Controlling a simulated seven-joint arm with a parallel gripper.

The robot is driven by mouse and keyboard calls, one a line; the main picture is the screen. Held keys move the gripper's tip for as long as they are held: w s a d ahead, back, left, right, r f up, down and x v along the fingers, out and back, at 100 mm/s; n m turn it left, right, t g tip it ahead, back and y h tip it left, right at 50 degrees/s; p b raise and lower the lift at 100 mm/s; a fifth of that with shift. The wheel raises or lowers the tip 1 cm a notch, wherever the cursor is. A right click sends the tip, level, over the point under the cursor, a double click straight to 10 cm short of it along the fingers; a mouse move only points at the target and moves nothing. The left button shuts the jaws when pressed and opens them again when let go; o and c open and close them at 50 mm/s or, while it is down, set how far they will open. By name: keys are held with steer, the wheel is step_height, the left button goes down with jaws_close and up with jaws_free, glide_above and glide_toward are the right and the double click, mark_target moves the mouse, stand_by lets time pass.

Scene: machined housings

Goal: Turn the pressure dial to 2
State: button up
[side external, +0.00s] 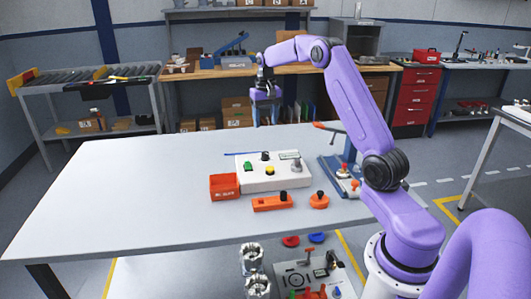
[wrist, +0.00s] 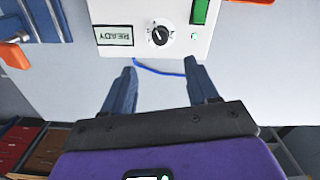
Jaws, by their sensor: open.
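A white control box (side external: 262,186) sits on the table. The pressure dial, a small dark round knob on a scale (wrist: 158,35), is on its top face beside a display reading READY (wrist: 114,35), upside down in the wrist view. The dial also shows near the box's far edge in the side view (side external: 265,155). Its numbers are too small to read. My gripper (wrist: 160,68) is open and empty, fingers pointing toward the dial but apart from it. In the side view my gripper (side external: 265,118) hangs above the table's far edge, behind the box.
The box also carries a green switch (side external: 248,166), a yellow button (side external: 269,170) and a grey knob (side external: 296,166). A red bin (side external: 224,187), orange parts (side external: 271,203) and a blue fixture (side external: 338,178) stand around it. The table's left is clear.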

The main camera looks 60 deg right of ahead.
mark_target(265, 153)
step_height(265, 153, down, 13)
steer(key=shift+f, duration=0.15)
stand_by(0.4)
steer(key=c, duration=1)
